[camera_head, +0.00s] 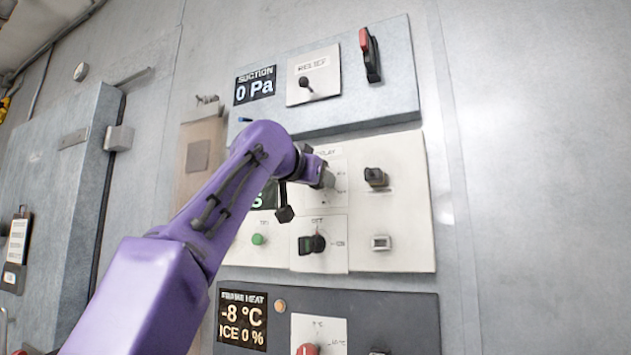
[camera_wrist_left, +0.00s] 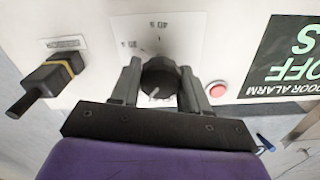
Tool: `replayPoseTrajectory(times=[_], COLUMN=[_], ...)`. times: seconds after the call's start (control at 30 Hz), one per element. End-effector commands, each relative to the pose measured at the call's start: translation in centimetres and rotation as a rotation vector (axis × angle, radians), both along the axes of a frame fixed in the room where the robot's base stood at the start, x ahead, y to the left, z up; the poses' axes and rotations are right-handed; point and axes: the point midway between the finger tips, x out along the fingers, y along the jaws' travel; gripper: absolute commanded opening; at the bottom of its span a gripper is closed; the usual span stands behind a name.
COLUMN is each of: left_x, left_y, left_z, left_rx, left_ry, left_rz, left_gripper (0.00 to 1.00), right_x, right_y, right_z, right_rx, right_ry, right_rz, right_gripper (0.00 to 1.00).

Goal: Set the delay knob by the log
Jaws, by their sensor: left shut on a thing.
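The delay knob (camera_wrist_left: 159,78) is round and black, on a white plate with a numbered scale. My left gripper (camera_wrist_left: 157,86) is shut on it, one finger on each side. A pale pointer line shows on the knob; its exact reading cannot be told. In the head view my left gripper (camera_head: 318,176) is at the DELAY plate (camera_head: 331,157) and hides much of the knob. The door alarm display (camera_wrist_left: 287,55) shows OFF and an S, upside down. A clipboard (camera_head: 17,243), perhaps the log, hangs at far left, too small to read. My right gripper is not in view.
Above is the suction display (camera_head: 255,85) with a red-handled lever (camera_head: 370,55). Below is the frame heat display (camera_head: 242,320). The right wall is bare.

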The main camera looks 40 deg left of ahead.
Motion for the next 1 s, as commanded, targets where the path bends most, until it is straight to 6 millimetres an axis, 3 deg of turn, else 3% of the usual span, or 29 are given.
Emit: replayPoseTrajectory(times=[0.43,1.0], left_x=[-0.15,-0.19], left_y=[-0.12,-0.13], left_z=[0.34,0.42], left_rx=[0.265,0.329], left_ry=[0.074,0.093], left_rz=[0.001,0.002], left_gripper=[0.15,0.15], right_x=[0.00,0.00], right_y=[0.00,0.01], right_z=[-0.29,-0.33], right_rx=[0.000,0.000], right_ry=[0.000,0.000], right_rz=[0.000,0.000], right_gripper=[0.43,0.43])
